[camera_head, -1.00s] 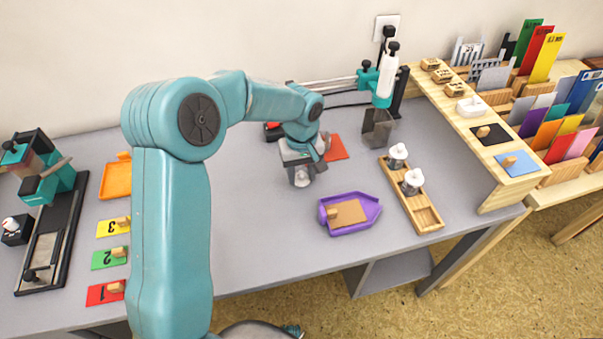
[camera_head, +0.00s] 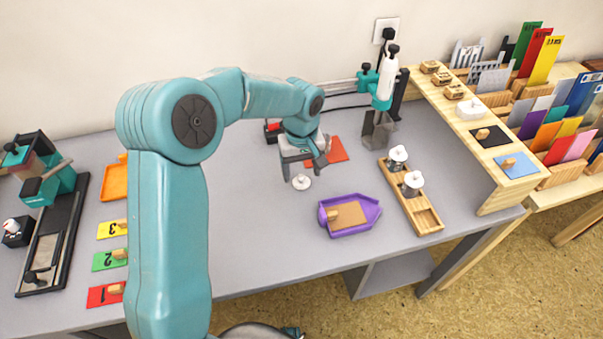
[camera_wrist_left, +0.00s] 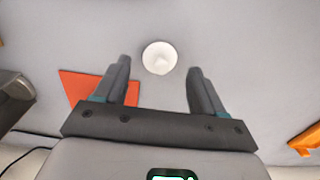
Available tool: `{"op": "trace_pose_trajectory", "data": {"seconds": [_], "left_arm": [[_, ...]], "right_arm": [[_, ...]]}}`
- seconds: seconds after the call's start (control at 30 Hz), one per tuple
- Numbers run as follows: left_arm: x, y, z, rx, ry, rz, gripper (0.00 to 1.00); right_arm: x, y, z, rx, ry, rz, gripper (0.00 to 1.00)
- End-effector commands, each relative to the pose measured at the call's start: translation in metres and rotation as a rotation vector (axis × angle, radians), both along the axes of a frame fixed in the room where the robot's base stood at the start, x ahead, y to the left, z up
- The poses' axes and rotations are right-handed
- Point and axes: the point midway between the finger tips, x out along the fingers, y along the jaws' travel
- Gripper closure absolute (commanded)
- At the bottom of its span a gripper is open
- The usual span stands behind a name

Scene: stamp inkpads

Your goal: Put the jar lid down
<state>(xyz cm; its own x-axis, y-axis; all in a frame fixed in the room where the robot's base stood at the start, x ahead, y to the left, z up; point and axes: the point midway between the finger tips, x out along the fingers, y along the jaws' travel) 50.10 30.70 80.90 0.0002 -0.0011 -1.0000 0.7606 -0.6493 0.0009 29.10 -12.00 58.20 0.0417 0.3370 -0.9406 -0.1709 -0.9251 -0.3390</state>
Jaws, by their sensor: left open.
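The jar lid (camera_head: 301,183) is a small white disc with a knob. It lies on the grey table, left of the purple tray. In the left wrist view the lid (camera_wrist_left: 159,57) sits beyond and between my open fingertips, not touching them. My left gripper (camera_head: 304,172) is open and empty, just above and behind the lid. It also shows in the left wrist view (camera_wrist_left: 160,72). My right gripper is not in view.
A purple tray (camera_head: 371,222) stands right of the lid. An orange-red sheet (camera_head: 338,152) lies behind my gripper. Numbered colored cards (camera_head: 104,294) lie at the left. The table's middle front is clear.

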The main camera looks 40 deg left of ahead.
Motion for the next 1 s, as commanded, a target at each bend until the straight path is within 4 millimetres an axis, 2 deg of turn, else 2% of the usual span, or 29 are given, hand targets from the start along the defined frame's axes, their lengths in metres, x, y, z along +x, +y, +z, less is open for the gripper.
{"op": "trace_pose_trajectory", "data": {"seconds": [0.03,0.2,0.4,0.57,1.0], "left_arm": [[0.001,0.000,0.015,0.000,-0.006,0.000,0.30],[0.001,0.000,0.055,0.000,-0.006,0.000,0.30],[0.000,0.000,0.087,0.000,-0.003,0.000,0.30],[0.000,0.000,0.096,-0.001,-0.001,0.000,0.30],[0.000,0.000,0.096,0.000,0.000,0.000,0.30]], "right_arm": [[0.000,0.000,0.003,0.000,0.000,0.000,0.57],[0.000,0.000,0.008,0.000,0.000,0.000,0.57],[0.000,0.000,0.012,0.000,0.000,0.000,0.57],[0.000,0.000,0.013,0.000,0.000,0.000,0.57],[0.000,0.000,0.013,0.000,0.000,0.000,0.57]]}}
